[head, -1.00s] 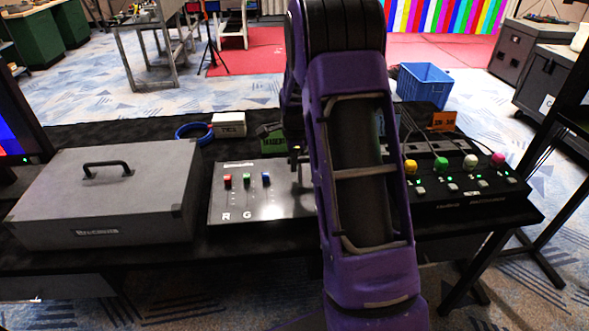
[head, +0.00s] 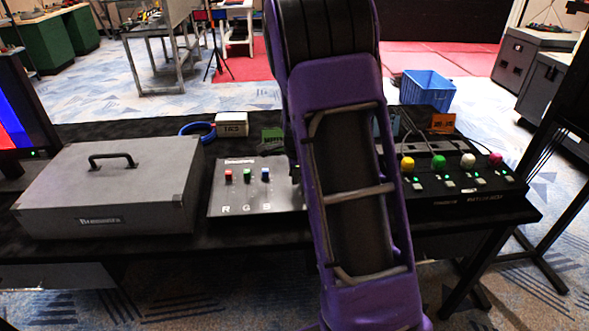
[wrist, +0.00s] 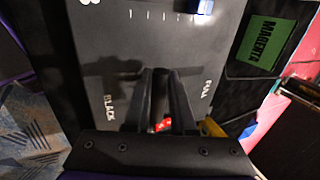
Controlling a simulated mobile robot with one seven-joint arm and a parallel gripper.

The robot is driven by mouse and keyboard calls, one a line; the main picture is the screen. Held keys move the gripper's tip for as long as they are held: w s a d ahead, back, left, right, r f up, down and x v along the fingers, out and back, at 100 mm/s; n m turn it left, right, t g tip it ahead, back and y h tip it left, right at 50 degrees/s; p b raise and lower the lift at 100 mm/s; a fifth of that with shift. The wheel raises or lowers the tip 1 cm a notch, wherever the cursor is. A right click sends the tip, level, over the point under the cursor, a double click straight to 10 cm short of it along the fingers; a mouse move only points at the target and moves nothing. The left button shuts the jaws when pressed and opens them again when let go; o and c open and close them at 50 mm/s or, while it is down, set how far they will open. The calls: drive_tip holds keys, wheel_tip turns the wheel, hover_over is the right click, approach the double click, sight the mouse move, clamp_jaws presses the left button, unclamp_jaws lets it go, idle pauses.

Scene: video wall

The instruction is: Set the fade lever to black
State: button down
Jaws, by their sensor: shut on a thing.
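The sloped grey colour panel (head: 285,200) stands mid-table, its right part hidden behind my arm in the head view. In the wrist view its face (wrist: 145,45) carries the words BLACK, on the left, and FULL, on the right. My gripper (wrist: 162,80) is shut between these words. A red part of the fade lever (wrist: 162,124) shows between the fingers; the rest is hidden. The head view hides both gripper and lever. The big video wall (head: 445,18) at the back is dark.
Red, green and blue sliders sit on the panel's left. A grey case (head: 110,190) stands left, a switch box (head: 470,190) with coloured knobs right. A green MAGENTA card (wrist: 264,44) lies beside the panel. A blue crate (head: 427,90) stands behind the table.

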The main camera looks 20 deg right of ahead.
drive_tip(key=shift+s+a+f, duration=0.1)
drive_tip(key=shift+s+f, duration=0.15)
drive_tip(key=shift+s, duration=0.05)
idle(0.4)
drive_tip(key=c, duration=0.8)
unclamp_jaws()
drive_tip(key=shift+o, duration=0.2)
drive_tip(key=shift+r, duration=0.15)
drive_tip(key=shift+r, duration=0.35)
drive_tip(key=p+v, duration=0.4)
drive_tip(key=v, duration=1.2)
drive_tip(key=shift+s+r, duration=0.15)
drive_tip(key=shift+s, duration=0.1)
drive_tip(key=shift+a, duration=0.1)
